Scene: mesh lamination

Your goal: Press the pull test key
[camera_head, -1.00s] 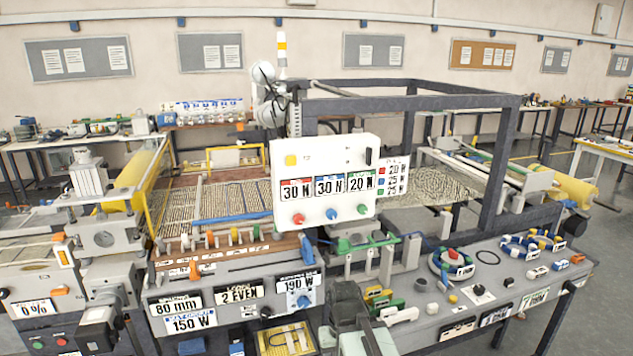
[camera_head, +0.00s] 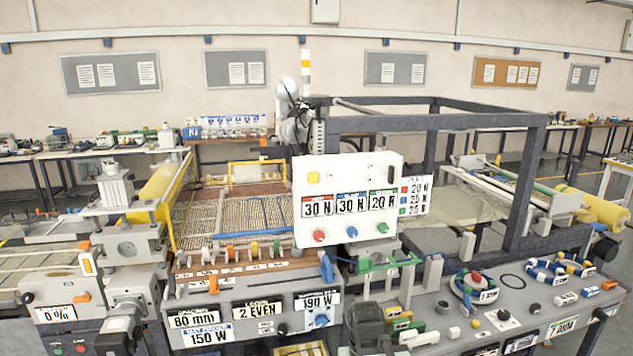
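A white control panel (camera_head: 347,196) faces me at the centre, in front of the machine frame. The small lettering is unreadable, so I cannot tell which key is the pull test key.
A grey console (camera_head: 245,309) with display plates and a blue knob stands below the panel on the left. Yellow rollers lie at both sides.

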